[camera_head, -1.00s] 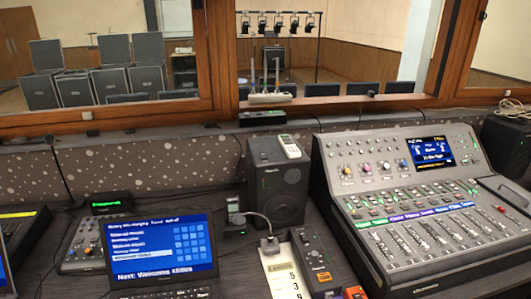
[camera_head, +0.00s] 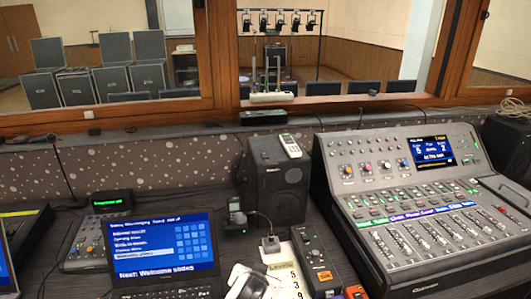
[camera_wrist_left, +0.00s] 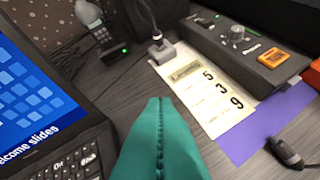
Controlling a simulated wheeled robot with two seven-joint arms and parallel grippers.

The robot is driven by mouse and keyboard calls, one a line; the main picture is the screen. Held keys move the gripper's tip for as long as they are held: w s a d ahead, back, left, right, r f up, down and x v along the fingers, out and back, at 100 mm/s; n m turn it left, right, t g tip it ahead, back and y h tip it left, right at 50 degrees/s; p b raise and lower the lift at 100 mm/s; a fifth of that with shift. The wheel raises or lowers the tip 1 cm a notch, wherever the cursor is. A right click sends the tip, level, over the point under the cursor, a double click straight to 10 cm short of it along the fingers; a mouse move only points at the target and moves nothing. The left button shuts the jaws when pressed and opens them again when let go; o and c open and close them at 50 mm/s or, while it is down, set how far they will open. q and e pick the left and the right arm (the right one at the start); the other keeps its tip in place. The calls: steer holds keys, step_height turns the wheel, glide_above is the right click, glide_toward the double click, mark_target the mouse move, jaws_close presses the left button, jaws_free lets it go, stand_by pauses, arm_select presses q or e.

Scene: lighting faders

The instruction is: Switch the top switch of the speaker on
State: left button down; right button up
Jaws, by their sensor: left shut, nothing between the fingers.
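The speaker (camera_head: 278,190) is a dark box standing upright behind the desk's middle, left of the mixing console. In the head view only white and dark parts of my left arm show at the bottom edge, and the fingertips cannot be made out. My right gripper is not in view.
The laptop (camera_head: 165,250) is left, the mixing console (camera_head: 405,210) right.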

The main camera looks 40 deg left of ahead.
arm_select(q)
steer(key=w+a+r+n+t+y, duration=0.1)
steer(key=w+a+r+n+y, duration=0.2)
steer(key=w+a+r, duration=0.3)
steer(key=w+a+r+n+t+y, duration=0.2)
steer(key=w+a+r, duration=0.4)
steer(key=w+r, duration=1)
steer(key=shift+w+a+n+y, duration=0.2)
steer(key=shift+w+n+y, duration=0.35)
steer(key=shift+n+y, duration=0.4)
